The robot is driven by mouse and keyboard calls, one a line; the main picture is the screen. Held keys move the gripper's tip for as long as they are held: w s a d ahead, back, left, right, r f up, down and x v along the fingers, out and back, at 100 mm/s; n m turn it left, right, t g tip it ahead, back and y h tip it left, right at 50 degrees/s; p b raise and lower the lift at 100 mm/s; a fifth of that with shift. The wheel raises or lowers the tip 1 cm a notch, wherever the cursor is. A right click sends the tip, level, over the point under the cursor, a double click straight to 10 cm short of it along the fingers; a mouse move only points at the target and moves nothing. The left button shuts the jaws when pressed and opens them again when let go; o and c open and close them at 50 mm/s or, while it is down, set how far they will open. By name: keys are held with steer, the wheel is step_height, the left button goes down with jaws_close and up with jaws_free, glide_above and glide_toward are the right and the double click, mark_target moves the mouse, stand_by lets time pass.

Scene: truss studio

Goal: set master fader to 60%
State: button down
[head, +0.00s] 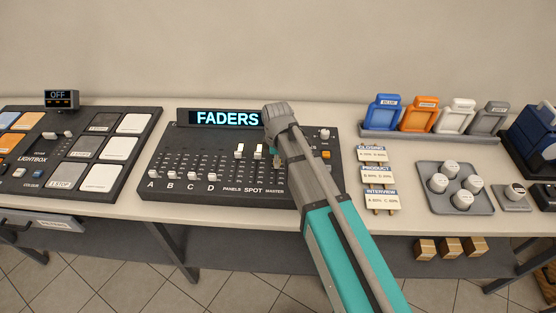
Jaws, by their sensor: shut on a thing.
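The black fader console (228,138) stands on the bench in the head view, with a lit display (226,118) reading FADERS. My arm reaches over its right part. My gripper (279,158) points down at the master fader column, above the MASTER label (275,191), and is shut on the master fader's cap. The cap is mostly hidden by the fingers, so its exact height on the scale cannot be read. The panels fader (238,151) and spot fader (258,152) are up the slots to the left. Faders A to D (191,176) sit low.
A lightbox panel (75,150) with an OFF display lies left. Right of my arm are cue cards (378,176), a grey tray of round knobs (462,207), and a rack of coloured packs (418,118). Other console controls lie close around the gripper.

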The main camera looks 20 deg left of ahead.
steer(key=shift+s+d, duration=0.15)
steer(key=shift+s, duration=0.5)
steer(key=c, duration=0.6)
jaws_free()
